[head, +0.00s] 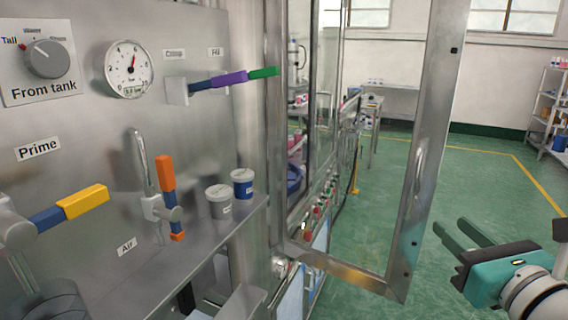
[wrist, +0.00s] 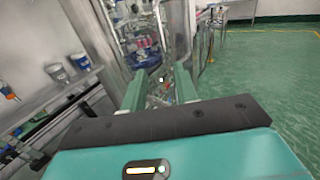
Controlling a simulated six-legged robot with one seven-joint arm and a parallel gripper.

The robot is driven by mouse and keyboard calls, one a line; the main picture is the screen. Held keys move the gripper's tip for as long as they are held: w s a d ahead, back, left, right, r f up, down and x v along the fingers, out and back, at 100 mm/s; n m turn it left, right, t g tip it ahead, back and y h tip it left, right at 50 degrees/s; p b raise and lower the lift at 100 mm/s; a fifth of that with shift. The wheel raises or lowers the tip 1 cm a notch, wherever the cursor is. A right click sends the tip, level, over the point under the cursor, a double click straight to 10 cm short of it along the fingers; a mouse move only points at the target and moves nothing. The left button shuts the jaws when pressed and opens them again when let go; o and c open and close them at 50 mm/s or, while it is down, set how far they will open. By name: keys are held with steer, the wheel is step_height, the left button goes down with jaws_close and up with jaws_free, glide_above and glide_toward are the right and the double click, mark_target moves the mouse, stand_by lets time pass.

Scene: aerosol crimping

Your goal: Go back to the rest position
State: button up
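My gripper (head: 468,238) is at the lower right of the head view, teal with two dark green fingers pointing left toward the open cabinet door (head: 428,150). The fingers are apart with nothing between them. In the wrist view my gripper (wrist: 158,92) also shows both fingers spread and empty, with the machine's lower front beyond them. It hangs in free air to the right of the door frame in the head view. I cannot tell its exact distance from the door.
A steel panel at left carries a gauge (head: 129,69), a selector knob (head: 46,59) and colored lever handles, including an orange one (head: 165,173). Grey (head: 219,201) and blue (head: 242,183) containers stand on the ledge. Green floor (head: 490,190) is open at right; a shelf rack (head: 551,110) stands beyond.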

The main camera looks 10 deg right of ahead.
steer(key=w+a+f+n+g+y, duration=0.35)
steer(key=a+f+n+g, duration=0.25)
steer(key=a+f+n, duration=0.75)
steer(key=s+a+f+n+g+h, duration=0.1)
steer(key=f+n+g, duration=0.1)
steer(key=n, duration=0.9)
steer(key=s+a+f+n+g+h, duration=0.1)
steer(key=s+f+n+g+h, duration=0.1)
steer(key=n, duration=1)
steer(key=shift+s+a+f+g, duration=0.15)
steer(key=shift+a+f+g, duration=0.25)
steer(key=shift+f+g, duration=0.55)
